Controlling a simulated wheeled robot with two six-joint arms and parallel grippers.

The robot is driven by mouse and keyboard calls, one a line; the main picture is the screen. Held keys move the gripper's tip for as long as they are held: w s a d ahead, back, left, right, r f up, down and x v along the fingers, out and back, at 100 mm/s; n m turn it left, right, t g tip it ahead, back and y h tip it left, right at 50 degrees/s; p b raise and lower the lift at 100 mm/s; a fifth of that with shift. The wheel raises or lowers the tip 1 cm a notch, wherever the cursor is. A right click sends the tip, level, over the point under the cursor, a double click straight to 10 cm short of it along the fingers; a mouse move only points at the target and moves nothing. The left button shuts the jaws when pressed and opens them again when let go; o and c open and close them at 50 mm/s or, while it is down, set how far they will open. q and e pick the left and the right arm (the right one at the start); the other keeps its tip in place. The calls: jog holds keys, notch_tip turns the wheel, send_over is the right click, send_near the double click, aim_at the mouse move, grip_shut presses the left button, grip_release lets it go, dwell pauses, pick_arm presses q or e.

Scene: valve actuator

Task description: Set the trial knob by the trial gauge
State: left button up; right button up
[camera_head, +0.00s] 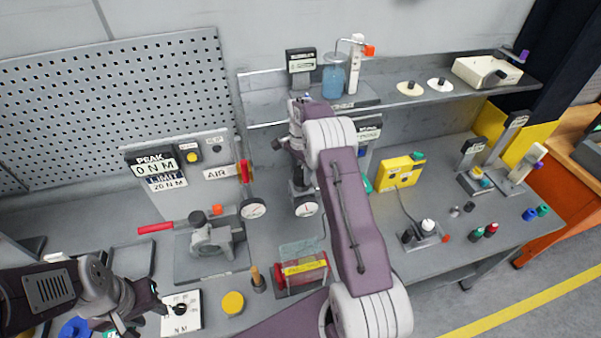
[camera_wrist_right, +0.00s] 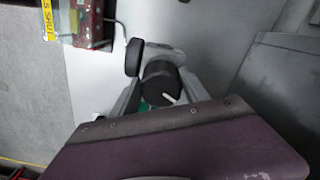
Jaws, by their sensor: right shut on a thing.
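The black knob (camera_wrist_right: 160,82) with a white pointer line sits between the two fingers of my right gripper (camera_wrist_right: 155,95) in the right wrist view. The gripper is shut on it. In the head view my right gripper (camera_head: 297,150) is above a small round white gauge (camera_head: 306,209) with a dark rim, which I take as the trial gauge. Its reading is too small to tell. In the wrist view a black round body (camera_wrist_right: 133,57), perhaps that gauge from behind, stands beside the knob. My left gripper (camera_head: 135,315) is low at the left; its jaw opening is unclear.
A second gauge (camera_head: 253,208) stands left, by a red lever. A white N M dial plate (camera_head: 181,325) is beside my left gripper.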

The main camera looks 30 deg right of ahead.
aim_at(301, 170)
jog(key=shift+w+r+m, duration=0.15)
jog(key=shift+m, duration=0.35)
jog(key=shift+d, duration=0.1)
jog(key=o, duration=1.4)
jog(key=shift+c, duration=0.2)
notch_tip(301, 170, up, 8)
jog(key=b, duration=0.2)
jog(key=shift+b, duration=0.4)
jog(key=shift+r, duration=0.5)
